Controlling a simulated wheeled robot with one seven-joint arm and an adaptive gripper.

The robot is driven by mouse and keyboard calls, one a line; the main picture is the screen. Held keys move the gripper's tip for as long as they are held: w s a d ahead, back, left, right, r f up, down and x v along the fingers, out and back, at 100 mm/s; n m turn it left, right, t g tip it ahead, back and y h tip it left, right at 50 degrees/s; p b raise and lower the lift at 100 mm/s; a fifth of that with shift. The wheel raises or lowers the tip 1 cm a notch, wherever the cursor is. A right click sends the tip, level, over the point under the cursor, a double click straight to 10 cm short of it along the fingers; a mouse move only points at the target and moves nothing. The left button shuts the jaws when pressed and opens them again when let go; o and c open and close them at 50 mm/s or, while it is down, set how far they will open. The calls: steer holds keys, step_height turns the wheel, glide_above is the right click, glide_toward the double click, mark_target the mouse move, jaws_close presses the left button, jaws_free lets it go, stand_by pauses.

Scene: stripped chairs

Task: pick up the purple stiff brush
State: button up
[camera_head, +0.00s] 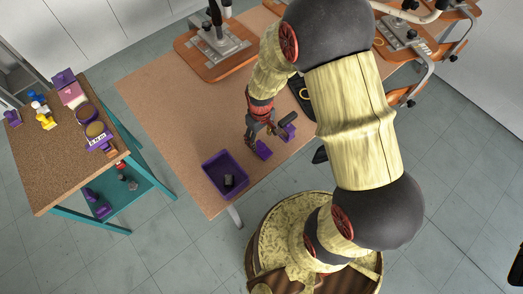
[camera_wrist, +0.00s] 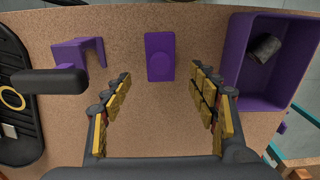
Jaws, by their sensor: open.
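My gripper (camera_head: 260,136) is open and empty, pointing down over the wooden table. In the wrist view, its fingers (camera_wrist: 161,75) are spread wide. A small purple block with a rounded raised patch (camera_wrist: 160,55) lies between and just beyond the fingertips, touching neither. It also shows in the head view (camera_head: 263,150), beside the gripper. It may be the purple stiff brush, but I see no bristles. A purple bracket-shaped piece (camera_wrist: 92,47) stands to its left in the wrist view and also shows in the head view (camera_head: 289,132).
A purple bin (camera_wrist: 237,60) with a grey cylinder (camera_wrist: 264,47) inside stands to the right in the wrist view. A black handle-like object (camera_wrist: 48,81) is at left, near a black tray (camera_wrist: 20,125). A cork-topped side table (camera_head: 50,175) holds several items.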

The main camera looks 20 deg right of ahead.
mark_target(262, 145)
steer(key=f, duration=0.4)
steer(key=f+b, duration=0.1)
steer(key=f, duration=0.2)
steer(key=shift+s+d, duration=0.1)
steer(key=shift+s, duration=0.25)
steer(key=shift+r, duration=0.15)
steer(key=shift+c, duration=0.5)
steer(key=c, duration=1.1)
steer(key=shift+c, duration=0.5)
